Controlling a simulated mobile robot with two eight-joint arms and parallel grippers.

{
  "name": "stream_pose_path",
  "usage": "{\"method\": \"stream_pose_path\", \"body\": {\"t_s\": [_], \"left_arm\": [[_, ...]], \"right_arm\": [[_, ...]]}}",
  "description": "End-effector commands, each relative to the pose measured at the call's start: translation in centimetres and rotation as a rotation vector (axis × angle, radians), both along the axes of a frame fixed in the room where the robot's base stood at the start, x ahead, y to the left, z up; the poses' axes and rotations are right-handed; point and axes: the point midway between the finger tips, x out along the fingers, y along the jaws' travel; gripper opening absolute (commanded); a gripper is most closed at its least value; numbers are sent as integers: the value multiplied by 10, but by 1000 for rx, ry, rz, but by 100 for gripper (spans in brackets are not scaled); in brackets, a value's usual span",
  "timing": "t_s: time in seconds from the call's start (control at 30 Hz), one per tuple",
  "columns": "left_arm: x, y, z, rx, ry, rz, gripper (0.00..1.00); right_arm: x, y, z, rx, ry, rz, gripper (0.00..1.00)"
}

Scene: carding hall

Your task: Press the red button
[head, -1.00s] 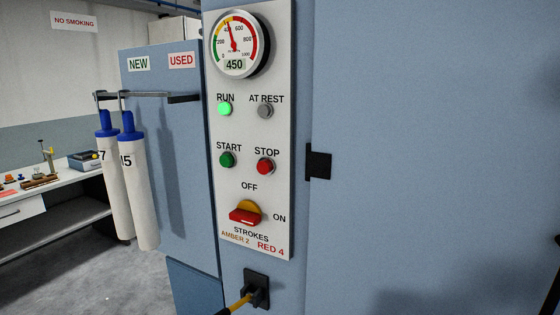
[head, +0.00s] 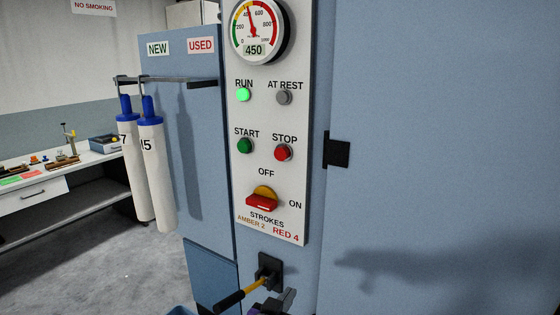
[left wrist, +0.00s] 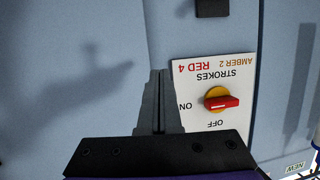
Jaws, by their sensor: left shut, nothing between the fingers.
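The red button (head: 283,152), labelled STOP, sits on the light grey control panel (head: 298,220), right of the green START button (head: 245,146). My left gripper (head: 288,296) shows at the bottom edge of the head view, below the panel and well below the red button. In the left wrist view its fingers (left wrist: 160,75) are shut with nothing between them, beside the upside-down panel (left wrist: 190,75). The red button is out of that view. My right gripper is not in view.
The green RUN lamp (head: 243,95) is lit; the AT REST lamp (head: 284,97) is grey. A red-handled rotary switch (head: 261,202) is below the buttons. A lever with a yellow shaft (head: 252,289) sticks out near my gripper. White tubes (head: 158,180) hang at left.

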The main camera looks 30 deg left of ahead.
Motion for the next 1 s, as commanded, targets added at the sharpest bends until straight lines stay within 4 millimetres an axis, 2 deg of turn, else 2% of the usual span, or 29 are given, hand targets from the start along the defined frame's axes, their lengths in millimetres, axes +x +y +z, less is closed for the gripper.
{"method": "stream_pose_path", "body": {"t_s": [0.03, 0.1, 0.2, 0.3, 0.4, 0.5, 0.6, 1.0], "left_arm": [[18, 12, 31, 16, -104, 28, 0], [36, 28, 74, 42, -253, 70, 0], [51, 53, 131, 86, -458, 141, 0], [55, 77, 180, 131, -635, 216, 0], [52, 94, 215, 171, -771, 283, 0], [47, 106, 236, 198, -859, 329, 0], [44, 110, 245, 212, -901, 351, 0], [45, 111, 246, 214, -908, 355, 0]], "right_arm": [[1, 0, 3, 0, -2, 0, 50], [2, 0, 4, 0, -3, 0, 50], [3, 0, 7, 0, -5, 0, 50], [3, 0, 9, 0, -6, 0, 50], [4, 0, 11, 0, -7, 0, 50], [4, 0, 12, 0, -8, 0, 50], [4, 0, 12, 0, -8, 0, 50], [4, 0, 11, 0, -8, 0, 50]]}}
